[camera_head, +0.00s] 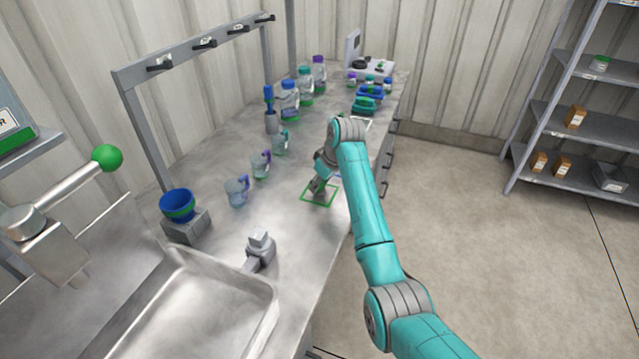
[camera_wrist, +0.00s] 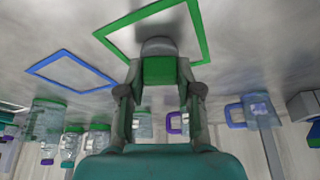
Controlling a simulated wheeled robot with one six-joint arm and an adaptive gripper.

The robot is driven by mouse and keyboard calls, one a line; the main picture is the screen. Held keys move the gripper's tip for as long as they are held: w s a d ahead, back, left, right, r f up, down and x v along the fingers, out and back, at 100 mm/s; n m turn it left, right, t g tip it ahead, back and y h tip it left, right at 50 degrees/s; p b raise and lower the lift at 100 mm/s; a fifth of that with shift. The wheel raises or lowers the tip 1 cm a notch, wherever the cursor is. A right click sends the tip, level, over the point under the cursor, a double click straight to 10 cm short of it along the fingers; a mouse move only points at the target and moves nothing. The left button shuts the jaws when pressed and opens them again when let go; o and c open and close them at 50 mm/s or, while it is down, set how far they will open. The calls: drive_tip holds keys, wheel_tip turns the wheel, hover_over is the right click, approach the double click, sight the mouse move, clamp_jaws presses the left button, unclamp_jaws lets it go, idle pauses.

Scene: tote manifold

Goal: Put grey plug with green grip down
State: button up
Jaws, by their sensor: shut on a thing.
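My gripper (camera_head: 317,184) is shut on the grey plug with the green grip (camera_wrist: 158,70). In the wrist view my gripper's fingertips (camera_wrist: 159,88) sit on either side of the green grip, and the plug's grey end (camera_wrist: 158,47) points at the bench top. The plug is over a green square outline (camera_head: 305,200) on the bench. The same green outline (camera_wrist: 201,35) shows in the wrist view around the plug's end. I cannot tell whether the plug touches the bench. In the head view my gripper largely hides the plug.
A blue outline (camera_wrist: 72,55) lies beside the green one. Clear mugs (camera_head: 237,191) stand to the left on the bench (camera_head: 290,240). A grey fitting (camera_head: 260,246) and a sink tray (camera_head: 262,325) are nearer. Bottles (camera_head: 289,101) stand farther back.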

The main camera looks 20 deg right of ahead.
drive_tip(key=shift+f, duration=0.1)
drive_tip(key=o, duration=0.9)
drive_tip(key=v, duration=1.2)
